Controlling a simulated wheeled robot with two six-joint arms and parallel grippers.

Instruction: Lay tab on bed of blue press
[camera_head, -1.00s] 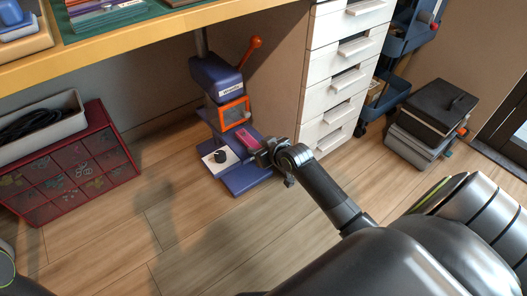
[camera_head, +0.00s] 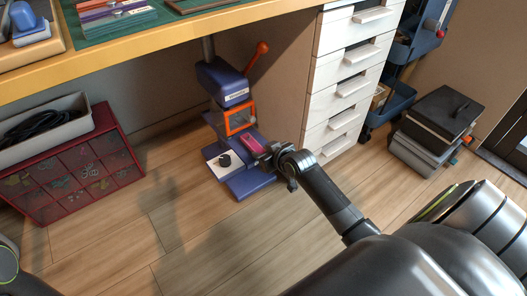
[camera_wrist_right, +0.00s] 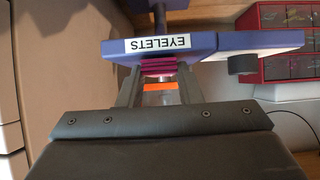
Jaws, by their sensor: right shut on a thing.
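The blue-purple press (camera_head: 222,82) stands on the floor under the bench, with an orange lever (camera_head: 256,54) and an orange-framed guard (camera_head: 240,118). Its lower bed (camera_head: 248,184) juts toward me. The magenta tab (camera_head: 250,146) is at the press, just above or on the bed; I cannot tell if it touches. My right gripper (camera_head: 264,158) comes in from the right and is shut on the tab. In the right wrist view the tab (camera_wrist_right: 158,66) shows between the fingers (camera_wrist_right: 160,92), near the press part (camera_wrist_right: 225,44) labelled EYELETS. My left gripper is not in view.
A white plate with a black knob (camera_head: 225,160) is beside the tab. White drawers (camera_head: 345,90) stand close to the right of the press. A red parts cabinet (camera_head: 75,180) is at the left. The bench edge (camera_head: 150,52) overhangs above. The front floor is clear.

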